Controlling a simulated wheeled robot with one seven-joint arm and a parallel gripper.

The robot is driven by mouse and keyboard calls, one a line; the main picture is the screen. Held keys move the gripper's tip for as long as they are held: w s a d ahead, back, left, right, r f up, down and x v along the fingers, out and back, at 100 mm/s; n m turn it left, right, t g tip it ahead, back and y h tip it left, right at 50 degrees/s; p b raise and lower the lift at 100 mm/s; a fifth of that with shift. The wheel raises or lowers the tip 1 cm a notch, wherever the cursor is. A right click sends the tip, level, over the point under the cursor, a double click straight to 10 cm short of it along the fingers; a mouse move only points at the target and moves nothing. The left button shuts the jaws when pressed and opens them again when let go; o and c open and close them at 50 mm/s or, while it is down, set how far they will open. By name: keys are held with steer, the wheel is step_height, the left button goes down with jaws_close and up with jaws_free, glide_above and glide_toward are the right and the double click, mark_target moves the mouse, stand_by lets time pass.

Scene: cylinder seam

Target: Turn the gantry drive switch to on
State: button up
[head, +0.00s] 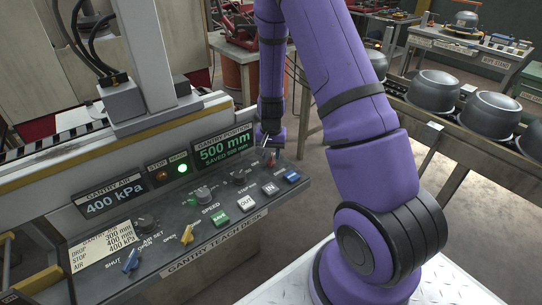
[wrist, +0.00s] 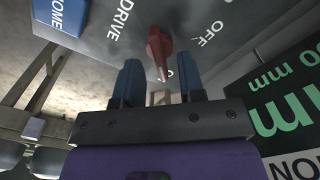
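The gantry drive switch is a small red lever (wrist: 157,52) on the grey desk panel, beside the printed words DRIVE and OFF in the wrist view. OFF lies to its right; another label near the lever's lower end is mostly hidden. The lever's lower end points toward that hidden label and my gripper. My gripper (wrist: 160,84) is open, its two blue fingertips on either side of the lever's lower end, with a visible gap on each side. In the head view my gripper (head: 270,138) is over the desk's far right end, and the red lever (head: 271,158) shows small beneath it.
The teach desk (head: 215,245) carries several knobs, levers and buttons, with a blue button (head: 291,176) close to the switch. The green position display (head: 222,146) reads 500 mm and stands beside my gripper. Metal pots (head: 433,90) sit on a conveyor at right.

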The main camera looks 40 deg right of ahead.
step_height(320, 180, up, 9)
steer(key=shift+r, duration=0.15)
stand_by(0.7)
step_height(320, 180, up, 12)
steer(key=n+t, duration=0.2)
glide_above(271, 157)
steer(key=s+a, duration=0.3)
steer(key=a, duration=0.2)
steer(key=s+a+r+n, duration=0.25)
steer(key=s+r, duration=0.35)
steer(key=r, duration=0.3)
steer(key=s+a+r+n+t, duration=0.1)
steer(key=s+r, duration=0.3)
steer(key=s, duration=0.5)
steer(key=s+a+r+n+t, duration=0.2)
steer(key=s+a+r+n, duration=0.1)
steer(key=s, duration=0.5)
steer(key=shift+s+a+r, duration=0.4)
steer(key=shift+a+r, duration=0.4)
steer(key=shift+r, duration=0.15)
